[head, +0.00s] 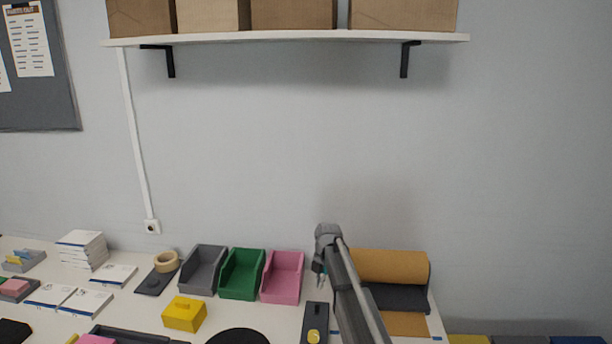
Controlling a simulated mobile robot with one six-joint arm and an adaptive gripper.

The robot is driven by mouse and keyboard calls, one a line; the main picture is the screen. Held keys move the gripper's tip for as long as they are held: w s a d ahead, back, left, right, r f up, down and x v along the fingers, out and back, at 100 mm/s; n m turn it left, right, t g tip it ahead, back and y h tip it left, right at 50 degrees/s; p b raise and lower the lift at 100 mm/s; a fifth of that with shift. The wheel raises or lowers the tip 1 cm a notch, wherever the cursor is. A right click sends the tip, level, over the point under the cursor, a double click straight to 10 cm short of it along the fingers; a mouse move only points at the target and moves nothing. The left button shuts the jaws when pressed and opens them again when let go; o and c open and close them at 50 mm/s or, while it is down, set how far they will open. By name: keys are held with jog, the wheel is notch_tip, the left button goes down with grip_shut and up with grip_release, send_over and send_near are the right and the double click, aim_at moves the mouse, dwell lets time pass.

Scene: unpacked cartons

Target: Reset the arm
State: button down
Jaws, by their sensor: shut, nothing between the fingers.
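My arm reaches up from the bottom right of the head view and bends at a grey joint above the table. My gripper (321,278) hangs below that joint, small and partly covered by the arm. It points down over the table, just right of the pink bin (283,277). Its fingers are together and I see nothing held in them.
The white table (268,317) holds a grey bin (203,269), a green bin (242,273), a yellow box (184,313) and a brown paper roll (392,265). A black device (315,318) lies below my gripper. A shelf (290,38) with cartons hangs above; the wall between is clear.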

jog(key=s+d+m, duration=0.4)
jog(key=s+m, duration=0.5)
jog(key=s, duration=0.1)
jog(key=s+d+m+h, duration=0.1)
jog(key=s+d+m, duration=0.3)
jog(key=s+m, duration=0.5)
jog(key=s+d+m, duration=0.4)
jog(key=s+m, duration=0.5)
jog(key=s, duration=0.2)
jog(key=shift+s+d+m+t, duration=0.2)
jog(key=shift+s+m+t, duration=0.1)
jog(key=shift+t, duration=0.1)
